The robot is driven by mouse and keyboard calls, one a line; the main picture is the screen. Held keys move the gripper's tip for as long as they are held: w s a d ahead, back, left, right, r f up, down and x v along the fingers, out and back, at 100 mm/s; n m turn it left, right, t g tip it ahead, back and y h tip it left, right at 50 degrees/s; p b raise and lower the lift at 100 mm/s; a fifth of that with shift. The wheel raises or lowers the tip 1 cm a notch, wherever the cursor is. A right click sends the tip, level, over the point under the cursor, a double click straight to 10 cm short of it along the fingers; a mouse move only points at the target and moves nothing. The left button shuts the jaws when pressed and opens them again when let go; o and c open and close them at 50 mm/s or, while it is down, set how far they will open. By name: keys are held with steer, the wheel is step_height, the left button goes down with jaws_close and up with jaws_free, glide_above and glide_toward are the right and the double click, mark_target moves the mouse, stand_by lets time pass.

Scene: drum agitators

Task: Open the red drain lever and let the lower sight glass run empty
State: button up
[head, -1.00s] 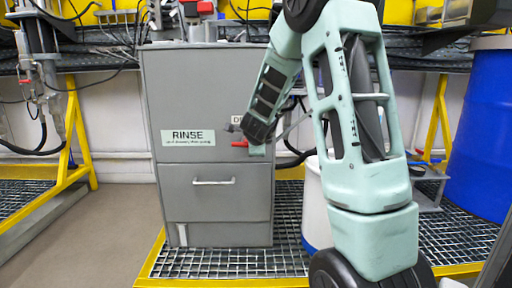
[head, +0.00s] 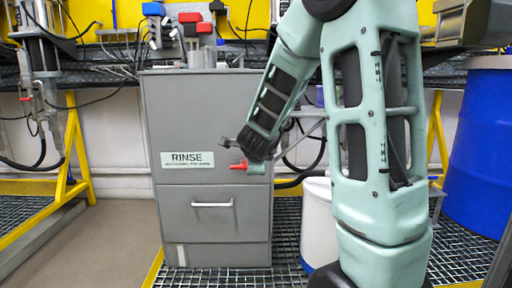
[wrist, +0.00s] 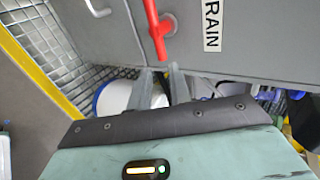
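The red drain lever (head: 239,165) sticks out from the grey cabinet's front, right of the RINSE label. In the wrist view the red lever (wrist: 158,32) has a short side arm, and its end lies just beyond my fingertips. My gripper (wrist: 160,68) is open, with a gap between its two grey fingers and nothing held. I cannot tell whether a finger touches the lever. I cannot make out the lower sight glass in either view.
The grey cabinet (head: 205,110) has a drawer handle (head: 212,204). A partly read label ending in RAIN (wrist: 212,25) is right of the lever. A white drum (head: 318,222) stands on the grating right of the cabinet. A blue drum (head: 485,140) and yellow frames (head: 75,150) flank it.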

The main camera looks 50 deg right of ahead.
steer(key=p+v, duration=0.2)
steer(key=v, duration=0.5)
steer(key=shift+s+a+p, duration=0.2)
steer(key=shift+p, duration=0.2)
steer(key=shift+r, duration=0.1)
